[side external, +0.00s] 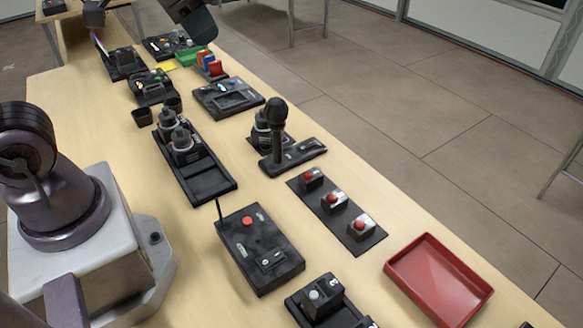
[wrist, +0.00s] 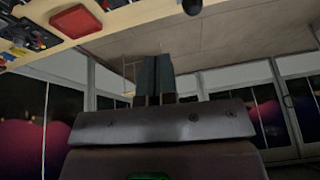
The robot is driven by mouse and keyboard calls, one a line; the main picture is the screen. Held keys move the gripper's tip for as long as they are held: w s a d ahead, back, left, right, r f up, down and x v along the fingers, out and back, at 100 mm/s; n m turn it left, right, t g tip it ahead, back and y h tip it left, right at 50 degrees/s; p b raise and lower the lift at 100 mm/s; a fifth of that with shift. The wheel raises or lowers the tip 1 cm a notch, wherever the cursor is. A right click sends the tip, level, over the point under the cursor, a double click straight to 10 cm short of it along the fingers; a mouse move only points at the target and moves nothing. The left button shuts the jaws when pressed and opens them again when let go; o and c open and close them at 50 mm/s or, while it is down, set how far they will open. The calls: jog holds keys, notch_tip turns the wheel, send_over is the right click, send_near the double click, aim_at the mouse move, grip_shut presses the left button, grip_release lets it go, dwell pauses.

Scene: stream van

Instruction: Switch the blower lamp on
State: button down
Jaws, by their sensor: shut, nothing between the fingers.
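My gripper (wrist: 156,68) shows in the wrist view with its two fingers together and nothing between them. It points out over the floor, clear of the table. In the side external view I cannot make out its fingers. No readable label marks the blower lamp or its switch. A black strip (side external: 346,213) carries three small units with red domes: one (side external: 310,177) at the far end, one (side external: 333,200) in the middle and one (side external: 361,224) nearest. A black control box (side external: 262,262) with a red button (side external: 247,221) stands left of the strip.
A red tray (side external: 410,262) lies at the right table edge; it also shows in the wrist view (wrist: 76,20). A black joystick (side external: 278,125) stands upright behind the strip. A black tray (side external: 208,183) holds dark bottle-like items. Several devices crowd the far end. Bare wood (side external: 190,255) shows left of the control box.

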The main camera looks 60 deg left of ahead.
jog(key=s+f+n+t, duration=0.1)
jog(key=s, duration=0.5)
jog(key=shift+d, duration=0.35)
jog(key=shift+s, duration=0.1)
jog(key=w+a+f+m+g, duration=0.25)
jog(key=w+m, duration=0.65)
jog(key=w, duration=0.8)
jog(key=w+a+f+m, duration=0.2)
jog(key=w+f+m, duration=0.2)
jog(key=w+f, duration=0.2)
jog(key=w+a+f+m+g, duration=0.1)
jog(key=w+a+f+m, duration=0.2)
jog(key=f, duration=0.7)
jog(key=w+m, duration=0.2)
jog(key=w, duration=0.1)
jog(key=shift+w+a+f, duration=0.2)
jog(key=shift+w+a, duration=0.05)
jog(key=shift+w, duration=0.1)
jog(key=shift+g, duration=0.25)
